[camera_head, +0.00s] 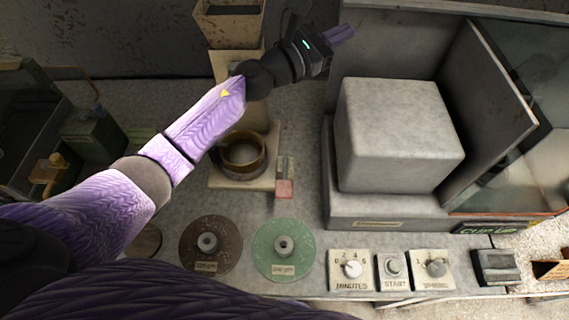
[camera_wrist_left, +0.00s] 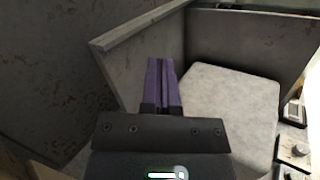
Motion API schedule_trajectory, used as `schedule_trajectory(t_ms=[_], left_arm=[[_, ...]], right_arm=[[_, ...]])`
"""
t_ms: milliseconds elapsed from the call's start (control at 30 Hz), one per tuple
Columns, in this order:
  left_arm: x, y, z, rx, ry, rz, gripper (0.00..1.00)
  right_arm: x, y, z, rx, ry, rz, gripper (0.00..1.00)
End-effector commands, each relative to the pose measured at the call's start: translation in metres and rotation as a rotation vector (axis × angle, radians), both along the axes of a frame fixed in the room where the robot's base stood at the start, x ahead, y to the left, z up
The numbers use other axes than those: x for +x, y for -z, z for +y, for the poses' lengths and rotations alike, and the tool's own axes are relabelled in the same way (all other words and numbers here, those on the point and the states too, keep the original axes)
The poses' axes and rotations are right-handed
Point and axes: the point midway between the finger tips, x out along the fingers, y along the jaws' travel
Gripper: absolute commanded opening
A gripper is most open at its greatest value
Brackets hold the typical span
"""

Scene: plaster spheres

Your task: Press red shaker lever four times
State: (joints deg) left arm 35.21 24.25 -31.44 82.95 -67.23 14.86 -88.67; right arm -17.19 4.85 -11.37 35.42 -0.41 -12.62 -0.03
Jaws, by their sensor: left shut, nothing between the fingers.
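The shaker lever, with a pinkish-red end (camera_head: 284,188), sticks out at the right of the shaker base (camera_head: 222,181) in the head view. A round brass-coloured sieve or bowl (camera_head: 243,166) sits on that base. My left arm crosses above the shaker, and my left gripper (camera_head: 342,35) is beyond it, up and to the right, near the back of the grey machine. It is shut and empty, well apart from the lever. In the left wrist view its purple fingers (camera_wrist_left: 162,82) are together, pointing toward grey panels; the lever is not in that view. My right gripper is not in view.
A large pale grey block (camera_head: 398,135) stands in the open grey cabinet on the right. Two discs, brown (camera_head: 211,258) and green (camera_head: 284,264), lie in front of the shaker. Control panels with knobs (camera_head: 350,269) line the front edge. A hopper (camera_head: 230,22) rises behind.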

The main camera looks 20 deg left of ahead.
Motion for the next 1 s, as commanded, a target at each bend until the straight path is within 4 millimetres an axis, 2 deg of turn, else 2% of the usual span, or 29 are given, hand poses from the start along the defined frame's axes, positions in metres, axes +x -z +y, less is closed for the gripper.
schedule_trajectory(t_ms=[33, 100, 200, 300, 400, 500, 600, 1000], left_arm=[[-0.014, 0.014, -0.007, 0.260, 0.080, -0.112, 0.00], [-0.033, 0.044, -0.010, 0.613, 0.206, -0.254, 0.00], [-0.054, 0.086, 0.002, 1.018, 0.390, -0.391, 0.00], [-0.072, 0.120, 0.024, 1.312, 0.568, -0.469, 0.00], [-0.085, 0.142, 0.045, 1.503, 0.717, -0.504, 0.00], [-0.092, 0.154, 0.061, 1.610, 0.816, -0.518, 0.00], [-0.096, 0.159, 0.068, 1.655, 0.865, -0.521, 0.00], [-0.099, 0.164, 0.068, 1.661, 0.873, -0.521, 0.00]], right_arm=[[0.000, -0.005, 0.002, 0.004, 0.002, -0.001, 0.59], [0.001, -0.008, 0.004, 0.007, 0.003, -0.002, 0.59], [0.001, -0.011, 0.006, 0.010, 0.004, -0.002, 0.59], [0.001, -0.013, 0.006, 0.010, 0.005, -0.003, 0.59], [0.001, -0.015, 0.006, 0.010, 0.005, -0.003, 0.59], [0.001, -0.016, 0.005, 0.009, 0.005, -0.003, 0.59], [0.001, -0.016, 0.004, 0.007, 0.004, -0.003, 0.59], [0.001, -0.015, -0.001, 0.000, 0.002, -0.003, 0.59]])
